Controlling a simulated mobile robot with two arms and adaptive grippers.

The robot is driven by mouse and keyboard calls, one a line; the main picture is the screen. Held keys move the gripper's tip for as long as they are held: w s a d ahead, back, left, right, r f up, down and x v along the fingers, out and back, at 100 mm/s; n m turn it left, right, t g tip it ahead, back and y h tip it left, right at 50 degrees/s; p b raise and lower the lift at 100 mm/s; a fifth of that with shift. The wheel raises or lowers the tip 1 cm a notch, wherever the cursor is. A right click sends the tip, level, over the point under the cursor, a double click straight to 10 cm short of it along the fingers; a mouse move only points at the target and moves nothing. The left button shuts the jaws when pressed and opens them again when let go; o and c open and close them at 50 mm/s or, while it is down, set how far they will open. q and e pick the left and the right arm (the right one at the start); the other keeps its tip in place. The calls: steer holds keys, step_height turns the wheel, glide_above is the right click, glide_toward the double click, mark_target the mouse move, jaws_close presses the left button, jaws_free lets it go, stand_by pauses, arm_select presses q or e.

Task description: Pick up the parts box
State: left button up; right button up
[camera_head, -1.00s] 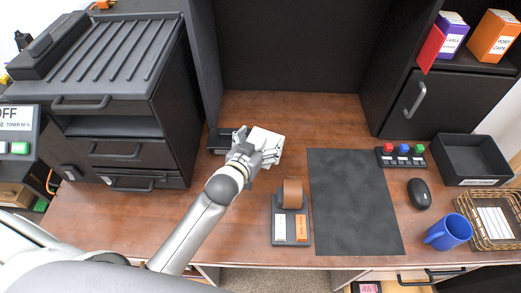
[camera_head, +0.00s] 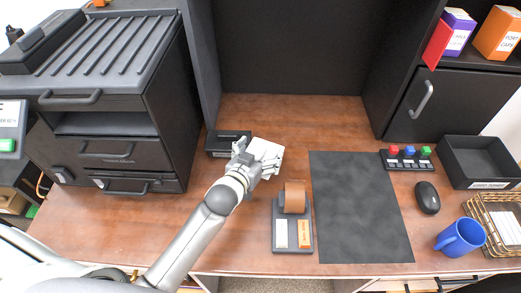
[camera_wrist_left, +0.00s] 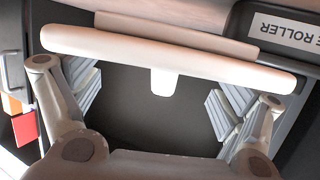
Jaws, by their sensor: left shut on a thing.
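The pale white box (camera_head: 267,154), which I take for the parts box, is at the left-middle of the desk, beside a black labelled holder. My left gripper (camera_head: 250,158) is at its near left side and shut on it. In the left wrist view the box's pale rim and small tab (camera_wrist_left: 165,58) span between the ribbed finger pads, over a dark area. The fingers are well apart around it. The gripper hides part of the box, and I cannot tell whether its base touches the desk. My right gripper is not in view.
The black holder (camera_head: 220,137) stands close behind left; its label reads "E ROLLER" in the wrist view. A black drawer cabinet (camera_head: 165,110) stands left. A blue mug (camera_head: 458,238) is far right.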

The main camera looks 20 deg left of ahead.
arm_select(q)
steer(key=o, duration=0.7)
steer(key=shift+r, duration=0.25)
steer(key=v, duration=1.2)
steer(key=shift+r, duration=0.35)
